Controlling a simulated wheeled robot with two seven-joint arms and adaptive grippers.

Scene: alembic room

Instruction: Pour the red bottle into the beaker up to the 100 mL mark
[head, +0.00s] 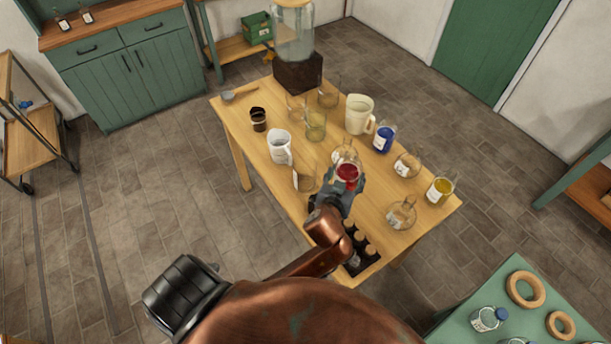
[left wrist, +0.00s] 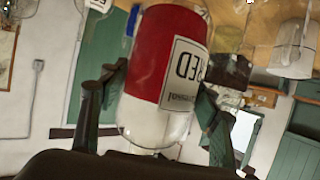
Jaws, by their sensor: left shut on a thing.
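In the left wrist view the bottle (left wrist: 160,60) sits between the two dark fingers (left wrist: 155,115). Its white label reads RED upside down, in a picture where the room is also inverted, so the bottle looks roughly upright. A clear glass beaker (head: 305,180) stands just left of the gripper. Another clear glass (head: 316,126) stands farther back. No volume marks are legible. My right gripper is not in view.
The wooden table (head: 375,220) also holds a white jug (head: 279,146), a cream pitcher (head: 359,114), a blue bottle (head: 384,138), a yellow bottle (head: 440,190) and an empty flask (head: 402,213). A dark rack of bottles (head: 362,252) is at the near edge. A dispenser (head: 298,70) stands behind.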

